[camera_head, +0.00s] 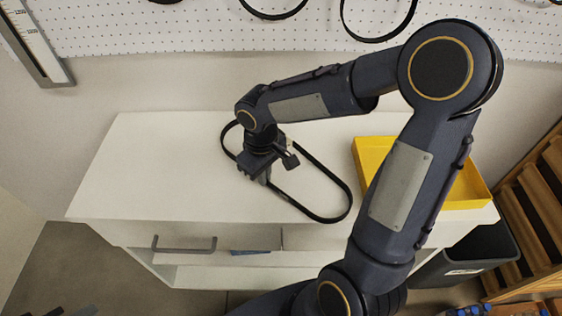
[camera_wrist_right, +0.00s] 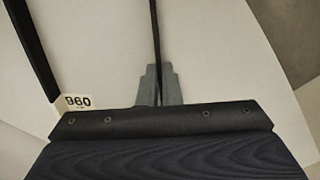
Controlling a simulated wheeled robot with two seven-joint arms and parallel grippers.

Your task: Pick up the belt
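The belt (camera_head: 322,220) is a thin black loop on the white cabinet top (camera_head: 150,165). My right gripper (camera_head: 264,179) points down at the belt's near strand, left of the loop's middle, and hides part of it. In the right wrist view the strand (camera_wrist_right: 155,35) runs down between the two grey fingers (camera_wrist_right: 160,88), which are close together on it. Another black strand (camera_wrist_right: 34,60) passes at the left with a white "960" label (camera_wrist_right: 78,101). The belt still looks level with the top. My left gripper is not seen.
A yellow tray (camera_head: 466,204) stands at the right end of the cabinet, partly behind my right arm. A dark bin (camera_head: 480,252) and wooden rack (camera_head: 540,205) are further right. A white pegboard (camera_head: 200,25) with hanging black belts is behind. The left cabinet top is clear.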

